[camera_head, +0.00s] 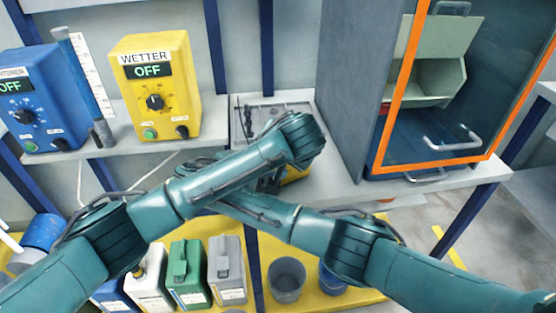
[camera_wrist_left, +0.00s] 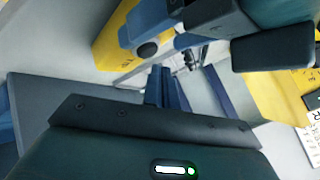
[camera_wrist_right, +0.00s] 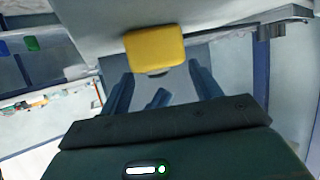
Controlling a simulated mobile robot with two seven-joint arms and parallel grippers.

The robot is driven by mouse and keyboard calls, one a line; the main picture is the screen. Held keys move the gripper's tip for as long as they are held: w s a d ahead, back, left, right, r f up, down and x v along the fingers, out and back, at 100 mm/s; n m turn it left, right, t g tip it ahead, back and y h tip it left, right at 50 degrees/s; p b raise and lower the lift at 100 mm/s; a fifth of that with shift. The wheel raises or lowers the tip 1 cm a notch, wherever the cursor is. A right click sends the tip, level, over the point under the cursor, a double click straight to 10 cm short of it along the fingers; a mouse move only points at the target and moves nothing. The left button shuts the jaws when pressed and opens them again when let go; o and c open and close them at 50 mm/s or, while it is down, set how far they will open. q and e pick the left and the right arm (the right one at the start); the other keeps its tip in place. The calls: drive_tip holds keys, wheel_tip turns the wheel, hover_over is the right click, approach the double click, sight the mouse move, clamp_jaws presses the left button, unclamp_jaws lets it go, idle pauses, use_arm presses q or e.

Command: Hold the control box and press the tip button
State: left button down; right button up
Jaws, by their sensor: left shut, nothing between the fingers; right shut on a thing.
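The yellow control box (camera_wrist_right: 155,48) is at the fingertips of my right gripper (camera_wrist_right: 160,70) in the right wrist view. The gripper is shut on it, one finger at each side. In the head view only a small yellow patch (camera_head: 296,175) shows below my crossed arms. My left gripper (camera_wrist_left: 165,72) is shut and empty in the left wrist view. A yellow body (camera_wrist_left: 118,42) beside a blue part lies ahead of it, apparently the box.
The yellow WETTER unit (camera_head: 158,90), reading OFF, and a blue unit (camera_head: 40,100) stand on the shelf at left. A grey tray (camera_head: 275,112) lies behind my arms. An orange-framed cabinet (camera_head: 385,110) stands at right. Several canisters (camera_head: 187,272) and a grey bucket (camera_head: 287,278) sit below.

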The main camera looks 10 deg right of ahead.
use_arm(q)
drive_tip(key=shift+r, duration=2.45)
use_arm(e)
drive_tip(key=o, duration=1.2)
drive_tip(key=v, duration=0.7)
drive_tip(key=shift+s+a, duration=0.15)
drive_tip(key=shift+a, duration=0.1)
use_arm(q)
drive_tip(key=shift+f, duration=0.1)
use_arm(e)
drive_tip(key=shift+s+a+r, duration=0.15)
drive_tip(key=shift+a+r, duration=0.1)
drive_tip(key=shift+a, duration=0.05)
